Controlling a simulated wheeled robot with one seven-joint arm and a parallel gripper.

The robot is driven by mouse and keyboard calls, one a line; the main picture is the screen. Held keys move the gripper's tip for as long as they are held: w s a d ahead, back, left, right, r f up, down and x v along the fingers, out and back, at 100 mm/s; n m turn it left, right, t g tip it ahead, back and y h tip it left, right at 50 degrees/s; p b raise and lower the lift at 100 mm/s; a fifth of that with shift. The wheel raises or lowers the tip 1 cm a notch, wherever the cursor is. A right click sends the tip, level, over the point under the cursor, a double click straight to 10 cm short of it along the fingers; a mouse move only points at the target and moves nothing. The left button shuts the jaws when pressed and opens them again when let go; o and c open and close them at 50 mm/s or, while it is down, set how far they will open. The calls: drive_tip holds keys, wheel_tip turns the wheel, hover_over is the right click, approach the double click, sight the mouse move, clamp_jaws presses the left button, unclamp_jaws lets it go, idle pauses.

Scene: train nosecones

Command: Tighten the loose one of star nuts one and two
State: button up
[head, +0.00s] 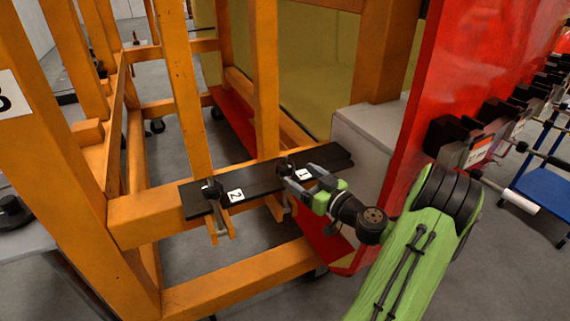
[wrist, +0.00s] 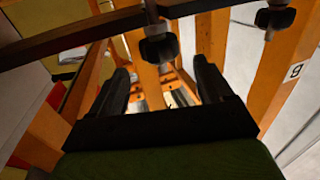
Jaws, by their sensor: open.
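Star nut one (head: 284,167), a black knob, sits on the dark bar (head: 262,183) on the orange frame, by the label 1. Star nut two (head: 211,188), also black, sits farther left on the bar by the label 2. My gripper (head: 298,178) is open beside star nut one, pointing left toward it. In the wrist view star nut one (wrist: 159,47) is ahead of the gap between my open fingers (wrist: 161,66), not visibly gripped. Star nut two (wrist: 275,18) is at the upper right there. I cannot tell which nut is loose.
Orange frame posts (head: 265,80) rise behind the bar, and a lower orange beam (head: 240,280) runs below it. A red panel (head: 465,70) and a grey box (head: 370,135) stand to the right. Grey floor shows between the beams.

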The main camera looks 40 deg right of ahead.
sight(291, 170)
drive_tip(key=w+p, duration=0.1)
drive_tip(key=w, duration=0.6)
drive_tip(key=shift+w+d, duration=0.1)
drive_tip(key=shift+w, duration=0.1)
drive_tip(key=shift+c, duration=0.3)
drive_tip(key=c, duration=0.9)
